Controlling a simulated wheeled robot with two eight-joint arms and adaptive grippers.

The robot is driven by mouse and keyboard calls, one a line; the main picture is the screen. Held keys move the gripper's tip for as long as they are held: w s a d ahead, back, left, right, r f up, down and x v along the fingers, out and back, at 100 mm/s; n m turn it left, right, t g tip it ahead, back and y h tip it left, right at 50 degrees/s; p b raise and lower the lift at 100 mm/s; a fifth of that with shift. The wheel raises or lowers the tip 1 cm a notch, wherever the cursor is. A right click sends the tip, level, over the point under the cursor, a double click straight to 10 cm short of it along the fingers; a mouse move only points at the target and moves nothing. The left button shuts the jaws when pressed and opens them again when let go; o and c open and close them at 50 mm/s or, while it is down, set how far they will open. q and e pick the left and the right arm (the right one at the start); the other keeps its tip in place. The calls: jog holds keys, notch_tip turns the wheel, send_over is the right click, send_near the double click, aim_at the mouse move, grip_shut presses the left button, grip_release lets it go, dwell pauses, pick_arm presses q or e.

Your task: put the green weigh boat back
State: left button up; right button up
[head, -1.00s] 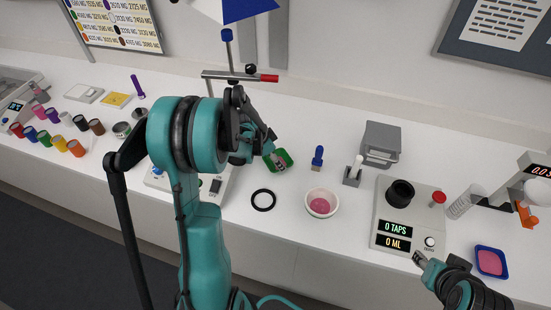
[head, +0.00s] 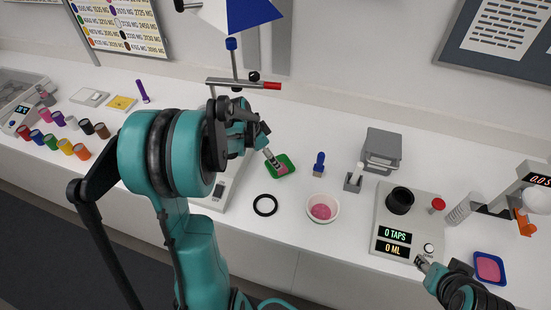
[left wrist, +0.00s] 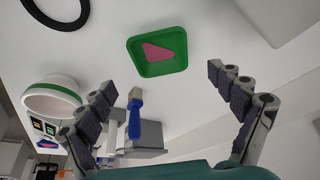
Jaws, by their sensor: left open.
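The green weigh boat (head: 287,160) lies on the white bench just right of the scale, with pink material in it. In the left wrist view the boat (left wrist: 157,71) shows whole, flat and upright, with a pink patch inside. My left gripper (head: 270,157) is at the boat's left side in the head view and partly covers it. In the left wrist view its two fingers (left wrist: 165,88) are spread wide, with nothing between them, and the boat lies beyond the tips. My right gripper (head: 421,262) is by the front edge of the dispenser; its jaws are too small to read.
A black ring (head: 265,205), a white bowl (head: 323,208) with pink contents and a blue-handled brush (head: 319,164) stand near the boat. A stand with a red-tipped bar (head: 245,84) rises behind. A blue tray (head: 489,268) sits far right.

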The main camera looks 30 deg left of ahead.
pick_arm(q)
jog(key=s+d+r+n+y, duration=0.1)
jog(key=s+d+r+n, duration=0.1)
jog(key=s+d+r, duration=0.65)
jog(key=s+d+r+n+t+y, duration=0.1)
jog(key=s+d+r+n+t, duration=0.1)
jog(key=s+d, duration=0.5)
jog(key=shift+s+d+n+t+p, duration=0.15)
jog(key=shift+d+n+t+p, duration=0.35)
jog(key=shift+d+n, duration=0.6)
jog(key=shift+r, duration=0.1)
